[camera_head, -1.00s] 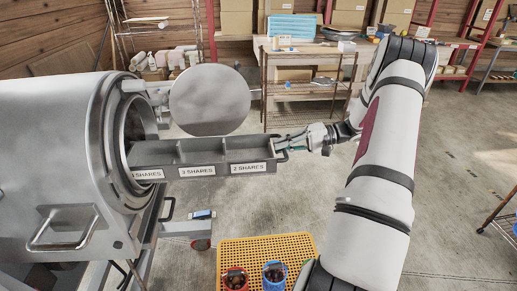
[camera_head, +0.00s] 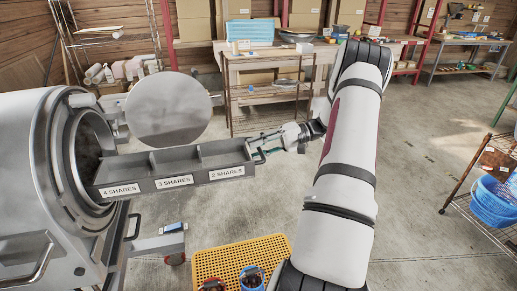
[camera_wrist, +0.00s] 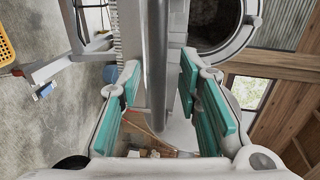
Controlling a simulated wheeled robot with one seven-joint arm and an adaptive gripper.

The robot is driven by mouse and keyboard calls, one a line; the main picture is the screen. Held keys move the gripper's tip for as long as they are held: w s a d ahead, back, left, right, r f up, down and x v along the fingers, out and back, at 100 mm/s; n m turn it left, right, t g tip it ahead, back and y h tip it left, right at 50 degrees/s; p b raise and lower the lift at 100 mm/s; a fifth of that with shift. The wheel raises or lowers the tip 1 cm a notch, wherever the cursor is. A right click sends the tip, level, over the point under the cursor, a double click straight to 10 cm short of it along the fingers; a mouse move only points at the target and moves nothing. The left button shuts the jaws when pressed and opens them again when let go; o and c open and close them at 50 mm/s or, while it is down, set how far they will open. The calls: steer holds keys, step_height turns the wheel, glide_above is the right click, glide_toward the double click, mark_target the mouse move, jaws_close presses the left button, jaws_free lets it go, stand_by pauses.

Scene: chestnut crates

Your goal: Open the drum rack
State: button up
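The drum rack (camera_head: 205,180) is a long grey tray with dividers and labels for 4, 3 and 2 shares. It sticks far out of the round mouth of the steel drum (camera_head: 28,150), its inner end at the opening. My gripper (camera_head: 266,151) is at the handle (camera_head: 258,157) on the rack's outer right end. In the wrist view, a grey bar (camera_wrist: 156,55) runs between the teal pads of my gripper (camera_wrist: 160,85). The pads stand apart with gaps beside the bar. Contact with the handle cannot be made out.
The round drum lid (camera_head: 168,110) hangs open behind the rack. A yellow perforated crate (camera_head: 280,250) with red and blue cups stands on the floor below. A wire shelf with blue baskets (camera_head: 492,203) is at the right. Open floor lies between.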

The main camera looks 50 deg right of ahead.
steer(key=v, duration=1.2)
stand_by(0.5)
steer(key=w+a+r+n+g+h, duration=0.1)
steer(key=w+a+r+g+h, duration=0.2)
steer(key=a, duration=0.5)
steer(key=w+a+r+n+g, duration=0.1)
steer(key=w+a+r+g, duration=0.1)
steer(key=a+r, duration=0.5)
steer(key=w+a+r+n+g+h, duration=0.1)
steer(key=w+a+r+g+h, duration=0.15)
steer(key=a, duration=0.75)
steer(key=s+a+r+n+g+h, duration=0.1)
steer(key=s+a+r+h, duration=0.15)
steer(key=a, duration=0.35)
steer(key=s+a+r+n+h, duration=0.1)
steer(key=s+a+h, duration=0.1)
steer(key=s+a, duration=0.35)
steer(key=s+a+n+t+h, duration=0.2)
steer(key=s+a+t, duration=0.2)
steer(key=s+a, duration=0.4)
steer(key=shift+s+f+h, duration=0.4)
steer(key=shift+s+f, duration=0.1)
